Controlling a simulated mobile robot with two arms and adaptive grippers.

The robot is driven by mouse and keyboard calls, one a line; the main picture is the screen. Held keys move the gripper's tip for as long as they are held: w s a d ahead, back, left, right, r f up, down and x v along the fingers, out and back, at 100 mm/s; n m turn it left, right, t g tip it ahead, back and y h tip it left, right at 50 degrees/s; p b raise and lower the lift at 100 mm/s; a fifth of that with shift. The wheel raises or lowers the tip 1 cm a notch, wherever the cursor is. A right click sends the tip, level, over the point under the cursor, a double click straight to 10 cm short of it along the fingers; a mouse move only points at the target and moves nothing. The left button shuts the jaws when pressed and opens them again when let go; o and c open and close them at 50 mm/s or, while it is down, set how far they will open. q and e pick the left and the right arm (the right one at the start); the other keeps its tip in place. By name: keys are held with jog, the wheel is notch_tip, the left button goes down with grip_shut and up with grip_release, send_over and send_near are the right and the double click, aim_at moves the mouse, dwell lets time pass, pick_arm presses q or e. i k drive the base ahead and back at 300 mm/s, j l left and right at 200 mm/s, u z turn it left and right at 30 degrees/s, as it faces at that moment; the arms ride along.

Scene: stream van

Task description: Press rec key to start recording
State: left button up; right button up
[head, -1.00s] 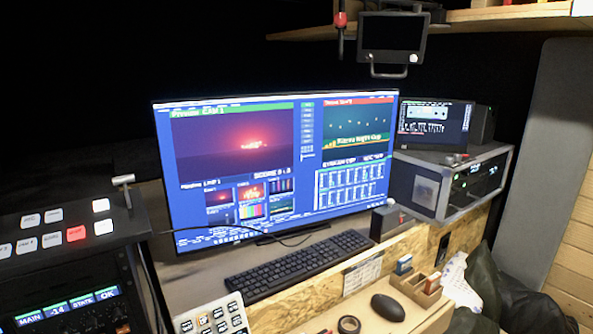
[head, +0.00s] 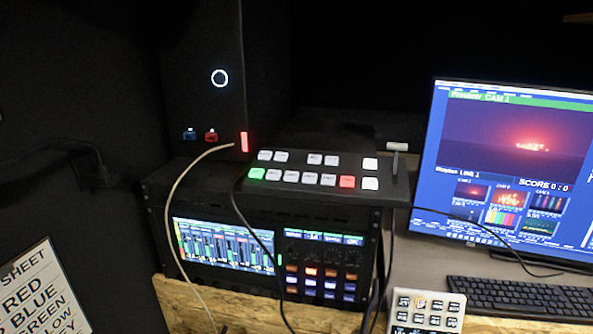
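No key can be read as the rec key at this size. A black rack unit (head: 160,215) at the centre left holds a lit audio screen (head: 226,248) and a panel of small orange, red, white and blue keys (head: 322,272). A black switcher (head: 392,190) lies on top of the rack, with one green key (head: 257,174), one red key (head: 347,182) and several white keys. A light keypad (head: 427,311) with dark keys is at the bottom, cut by the frame edge. Neither of my grippers is in view.
A large monitor (head: 520,150) showing a camera preview stands at the right, with a black keyboard (head: 520,297) before it. A dark computer tower (head: 200,110) stands behind the rack. Cables hang across the rack front. A printed sheet (head: 40,297) is at the lower left.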

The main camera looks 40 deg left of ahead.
aim_at(314, 158)
jog(key=u, duration=0.95)
